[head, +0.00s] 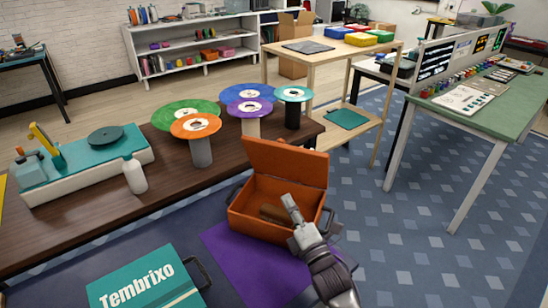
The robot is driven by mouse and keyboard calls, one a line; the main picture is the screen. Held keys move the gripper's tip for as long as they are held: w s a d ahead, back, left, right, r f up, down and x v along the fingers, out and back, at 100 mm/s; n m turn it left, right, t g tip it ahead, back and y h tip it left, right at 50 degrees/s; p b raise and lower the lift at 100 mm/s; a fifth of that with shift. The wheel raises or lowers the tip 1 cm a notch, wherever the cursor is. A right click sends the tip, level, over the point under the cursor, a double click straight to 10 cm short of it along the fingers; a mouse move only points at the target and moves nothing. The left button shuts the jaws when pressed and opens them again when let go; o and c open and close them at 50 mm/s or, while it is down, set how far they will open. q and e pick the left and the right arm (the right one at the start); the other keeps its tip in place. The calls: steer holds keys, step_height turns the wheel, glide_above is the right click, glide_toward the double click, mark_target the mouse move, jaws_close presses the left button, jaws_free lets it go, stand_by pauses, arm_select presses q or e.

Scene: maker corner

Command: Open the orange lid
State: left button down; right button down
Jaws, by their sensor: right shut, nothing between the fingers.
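The orange lid (286,163) stands raised at the back edge of an orange box (258,228), leaning back a little, so the box is open. The box has dark side handles, and a brown object (274,214) lies inside. My right gripper (289,203) is shut and empty. It is over the front right part of the box, in front of and below the lid, apart from it. Part of the box's front right corner is hidden behind my right gripper and arm. My left gripper is not in view.
A teal Tembrixo box (140,280) lies at front left, and a purple mat (235,262) is under the orange box. Behind is a brown table (110,200) with round colored discs on stands and a white bottle (134,176).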

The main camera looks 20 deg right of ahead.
glide_toward(276, 153)
steer(key=w+a, duration=0.3)
steer(key=a, duration=0.1)
steer(key=w+d, duration=0.1)
steer(key=w+d+r+p, duration=0.1)
steer(key=shift+w, duration=0.35)
steer(key=shift+w+d+r, duration=0.15)
steer(key=shift+w+d, duration=0.15)
steer(key=shift+w, duration=0.1)
steer(key=shift+p, duration=0.3)
steer(key=shift+w+d+r+m+p, duration=0.2)
steer(key=shift+r+m+p, duration=0.15)
steer(key=shift+p, duration=0.2)
steer(key=w+d+m+g+p, duration=0.1)
steer(key=p, duration=0.1)
steer(key=w+d+r+m+g+p, duration=0.1)
steer(key=w+p, duration=0.1)
steer(key=w+d+r+m+g+h+p, duration=0.1)
steer(key=p, duration=0.2)
steer(key=shift+w+d+r+m, duration=0.15)
steer(key=shift+w+d+m, duration=0.1)
steer(key=shift+d, duration=0.1)
steer(key=shift+w+d+f+m+g+p, duration=0.3)
steer(key=shift+w+d+m+g+p, duration=0.3)
steer(key=shift+w+d+g+p, duration=0.25)
steer(key=shift+a, duration=0.15)
